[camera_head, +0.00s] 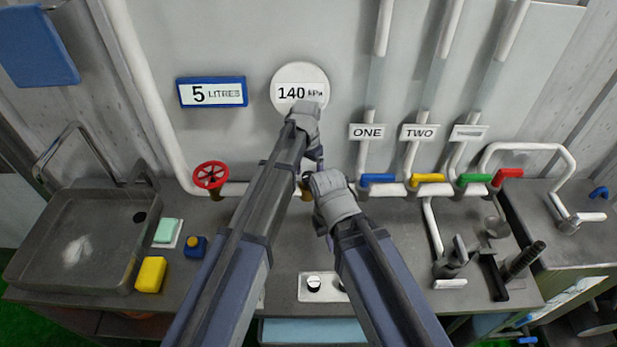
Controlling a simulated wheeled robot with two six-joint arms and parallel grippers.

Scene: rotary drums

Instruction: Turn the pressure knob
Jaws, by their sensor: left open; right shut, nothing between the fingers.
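The round white pressure dial (299,84) reads 140 kPa on the back wall. Below it, a brass fitting (306,186) on the white pipe shows partly between my arms. Any knob on it is hidden by my grippers. My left gripper (317,157) is open, below the dial and close above the fitting. My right gripper (319,180) is shut and empty, just below the left one and beside the fitting. I cannot tell whether either touches it. A small black-and-white knob (314,284) sits on a white plate on the counter, left of my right arm.
A red valve wheel (210,175) is on the pipe at left, below a 5 litres sign (212,92). Several coloured handles, including a blue one (378,179), line the pipe at right.

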